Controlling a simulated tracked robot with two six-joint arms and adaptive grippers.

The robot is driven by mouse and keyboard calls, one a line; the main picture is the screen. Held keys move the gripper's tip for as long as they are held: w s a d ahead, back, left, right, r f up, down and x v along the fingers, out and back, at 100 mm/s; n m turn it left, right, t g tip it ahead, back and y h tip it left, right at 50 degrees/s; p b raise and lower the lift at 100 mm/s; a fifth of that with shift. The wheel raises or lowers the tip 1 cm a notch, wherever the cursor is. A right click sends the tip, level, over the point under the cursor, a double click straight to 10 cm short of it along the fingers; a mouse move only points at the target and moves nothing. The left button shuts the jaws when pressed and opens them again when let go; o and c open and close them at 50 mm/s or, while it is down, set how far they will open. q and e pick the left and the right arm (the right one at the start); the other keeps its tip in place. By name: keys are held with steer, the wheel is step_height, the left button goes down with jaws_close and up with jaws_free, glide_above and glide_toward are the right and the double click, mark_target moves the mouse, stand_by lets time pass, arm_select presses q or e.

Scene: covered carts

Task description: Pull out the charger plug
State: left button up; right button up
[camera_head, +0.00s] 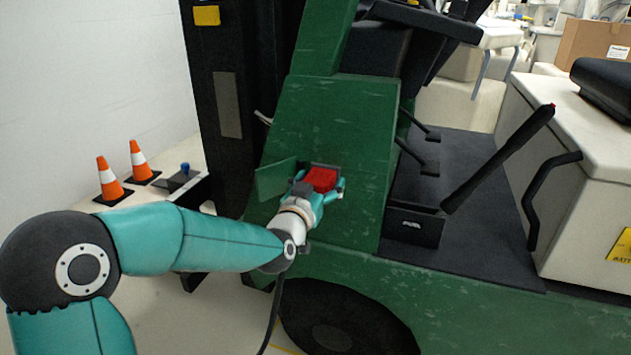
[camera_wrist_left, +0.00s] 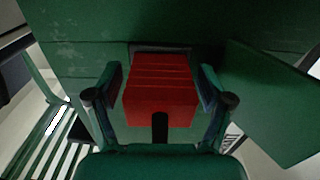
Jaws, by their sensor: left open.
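The red charger plug (camera_head: 320,179) sits at a socket opening in the green forklift's side panel. In the left wrist view the plug (camera_wrist_left: 160,92) is a ribbed red block, with a dark slot or cable at its near end. My left gripper (camera_head: 322,190) is at the plug. In the left wrist view its two fingers (camera_wrist_left: 160,90) stand open on either side of the plug, with narrow gaps visible. The socket's dark rim (camera_wrist_left: 160,48) shows behind the plug; the inside is hidden. My right gripper is not in view.
An open green flap (camera_head: 275,179) stands left of the socket; it also shows at right in the wrist view (camera_wrist_left: 270,95). A black cable (camera_head: 274,315) hangs below my arm. Two traffic cones (camera_head: 138,158) stand on a pale surface at left. A black wheel (camera_head: 345,322) is below.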

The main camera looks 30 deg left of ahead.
arm_select(q)
steer(key=shift+b, duration=0.3)
jaws_close()
steer(key=shift+s, duration=0.1)
stand_by(0.5)
steer(key=shift+s, duration=0.1)
steer(key=shift+b+v, duration=1.15)
steer(key=shift+v, duration=1.7)
